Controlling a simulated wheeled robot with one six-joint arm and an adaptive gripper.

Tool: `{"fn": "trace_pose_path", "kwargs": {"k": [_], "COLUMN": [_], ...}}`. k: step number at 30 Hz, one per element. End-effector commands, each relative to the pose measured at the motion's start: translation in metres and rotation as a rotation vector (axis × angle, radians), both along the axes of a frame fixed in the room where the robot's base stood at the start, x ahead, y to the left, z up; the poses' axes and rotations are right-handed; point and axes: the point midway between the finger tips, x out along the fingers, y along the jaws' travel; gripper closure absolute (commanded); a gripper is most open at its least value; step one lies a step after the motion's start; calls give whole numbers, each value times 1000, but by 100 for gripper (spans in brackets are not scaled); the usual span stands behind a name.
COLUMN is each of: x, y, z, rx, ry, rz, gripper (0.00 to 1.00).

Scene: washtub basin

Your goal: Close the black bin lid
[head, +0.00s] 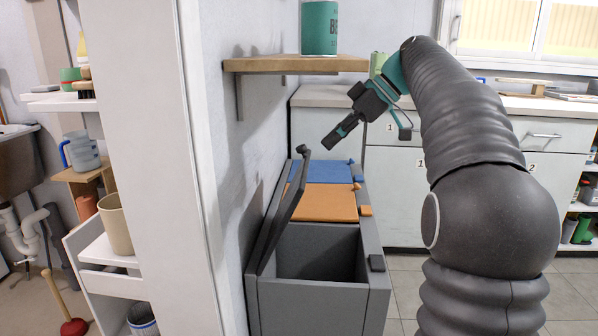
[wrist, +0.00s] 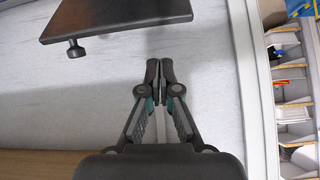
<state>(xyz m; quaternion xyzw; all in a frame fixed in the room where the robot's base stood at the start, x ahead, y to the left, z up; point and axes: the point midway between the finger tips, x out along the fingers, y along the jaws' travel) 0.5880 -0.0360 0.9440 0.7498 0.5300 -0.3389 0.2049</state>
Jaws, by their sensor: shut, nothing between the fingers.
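The black bin (head: 305,300) is the near compartment of a row along the wall, and its inside shows. Its lid (head: 279,222) stands up, tilted back toward the wall on the left, with a small knob (head: 303,151) at its top edge. In the wrist view, the dark lid (wrist: 115,18) is at the top left with its knob (wrist: 75,52) below it. My gripper (head: 328,144) is shut and empty, above and to the right of the lid knob in the head view. Its fingertips (wrist: 165,68) appear apart from the lid in the wrist view.
Closed blue (head: 328,172) and orange (head: 322,201) lids lie behind the open bin. A wooden shelf (head: 290,64) with a teal can (head: 319,28) hangs above. A white partition (head: 150,150) stands at left. Cabinets (head: 390,180) line the back.

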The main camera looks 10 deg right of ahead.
Motion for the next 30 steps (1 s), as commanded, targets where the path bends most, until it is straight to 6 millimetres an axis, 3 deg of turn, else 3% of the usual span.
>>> {"fn": "trace_pose_path", "kwargs": {"k": [8,21,30], "x": [-3,9,14], "y": [7,52,66], "z": [-7,-57,-73], "rx": [-17,-19,-19], "ry": [-49,-48,-49], "rz": [88,85,83], "gripper": [100,100,100]}}
